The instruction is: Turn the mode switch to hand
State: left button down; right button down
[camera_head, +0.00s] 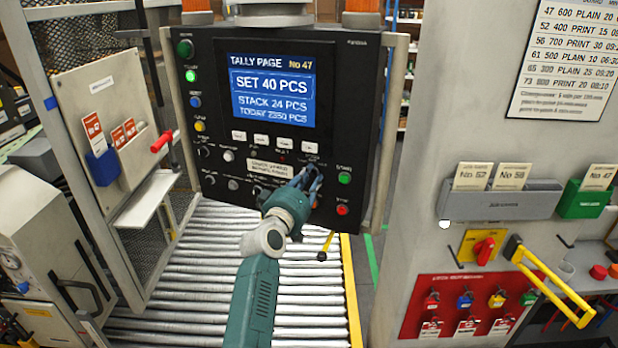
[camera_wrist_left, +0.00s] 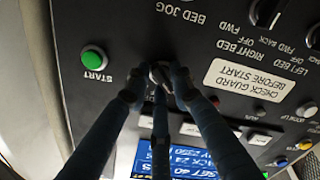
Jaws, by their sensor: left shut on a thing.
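The black control panel (camera_head: 350,110) stands ahead of me with a lit blue screen (camera_head: 272,92). My left gripper (camera_head: 309,177) is at its lower right part, left of the green start button (camera_head: 344,177). In the left wrist view, the fingers of my left gripper (camera_wrist_left: 160,92) are shut on a small grey switch knob (camera_wrist_left: 158,71). The fingers hide much of the knob, and I cannot read its label or its setting. The green start button (camera_wrist_left: 94,60) is beside it. My right gripper is not in view.
Other knobs and buttons sit close by, with a red button (camera_head: 342,210) below the green one. A roller conveyor (camera_head: 190,285) runs below the panel. At right are a red-and-yellow rotary switch (camera_head: 485,250) and a yellow handle (camera_head: 550,280).

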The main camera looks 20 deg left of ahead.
pick_arm(q)
jog(key=shift+d+r, duration=0.15)
jog(key=c, duration=1.9)
grip_release()
jog(key=shift+o, duration=1.1)
jog(key=shift+d, duration=0.1)
jog(key=shift+s, duration=0.45)
jog(key=s, duration=1.1)
jog(key=shift+a, duration=0.35)
